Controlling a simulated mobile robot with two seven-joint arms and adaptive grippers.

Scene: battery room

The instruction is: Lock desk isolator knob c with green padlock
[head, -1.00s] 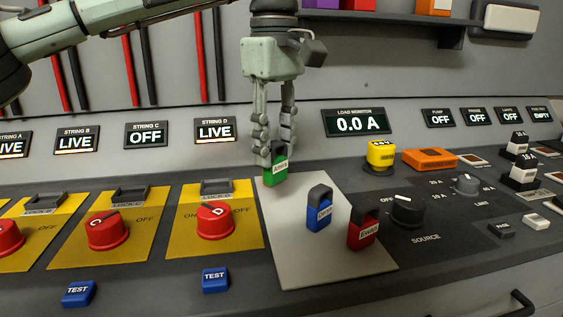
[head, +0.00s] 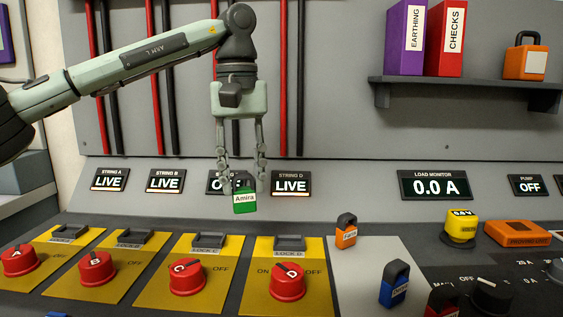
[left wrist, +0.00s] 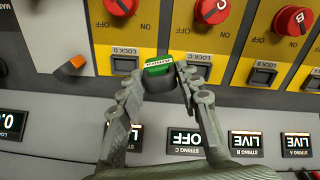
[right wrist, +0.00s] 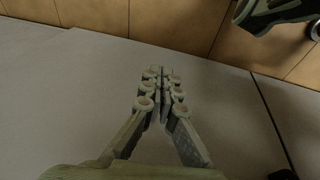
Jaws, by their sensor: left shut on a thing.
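My left gripper (head: 242,176) is shut on the green padlock (head: 245,204), labelled Amira, and holds it in the air in front of the displays. In the left wrist view the green padlock (left wrist: 158,66) appears between the lock C and lock D hasps. Red knob C (head: 187,277) sits on its yellow plate (head: 165,290), with the dark lock C hasp (head: 207,241) behind it. The string C display (head: 216,183) is partly hidden by the gripper. My right gripper (right wrist: 161,75) appears shut and empty, away from the desk panel.
Knobs A (head: 18,261), B (head: 96,268) and D (head: 287,282) stand on neighbouring yellow plates.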

